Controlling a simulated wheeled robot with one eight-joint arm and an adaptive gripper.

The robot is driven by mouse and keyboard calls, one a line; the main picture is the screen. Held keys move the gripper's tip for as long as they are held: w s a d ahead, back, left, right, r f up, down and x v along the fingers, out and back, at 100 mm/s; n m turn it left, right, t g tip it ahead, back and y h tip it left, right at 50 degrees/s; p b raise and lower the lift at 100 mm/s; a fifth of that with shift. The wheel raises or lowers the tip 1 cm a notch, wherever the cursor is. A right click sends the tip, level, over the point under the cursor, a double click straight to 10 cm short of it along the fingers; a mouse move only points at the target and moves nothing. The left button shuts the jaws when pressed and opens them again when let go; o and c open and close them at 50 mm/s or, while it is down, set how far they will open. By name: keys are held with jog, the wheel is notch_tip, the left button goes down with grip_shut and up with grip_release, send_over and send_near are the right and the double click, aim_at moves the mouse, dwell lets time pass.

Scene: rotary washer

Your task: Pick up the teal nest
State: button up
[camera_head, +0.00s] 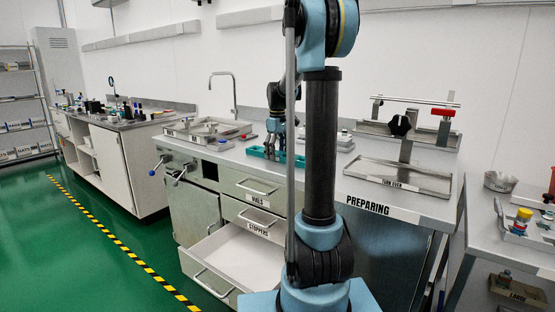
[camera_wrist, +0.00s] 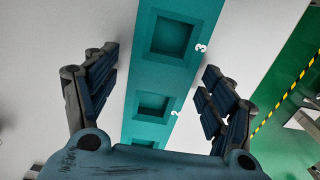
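The teal nest (camera_head: 296,159) lies on the steel counter in the head view, partly hidden behind my arm and gripper. In the wrist view the nest (camera_wrist: 160,76) is a long teal block with square, empty-looking pockets marked 2 and 3. My gripper (camera_head: 275,149) points down over the nest. In the wrist view my gripper (camera_wrist: 158,66) is open, with one finger on each side of the nest and a visible gap to it on both sides. I cannot tell whether the fingertips touch the counter.
A sink tray with a faucet (camera_head: 234,95) is left of the nest. A "TURN OVER" tray (camera_head: 400,176) and a clamp stand (camera_head: 403,125) are to the right. Small bottles (camera_head: 346,137) stand behind my arm.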

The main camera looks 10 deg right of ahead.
jog(key=c, duration=1)
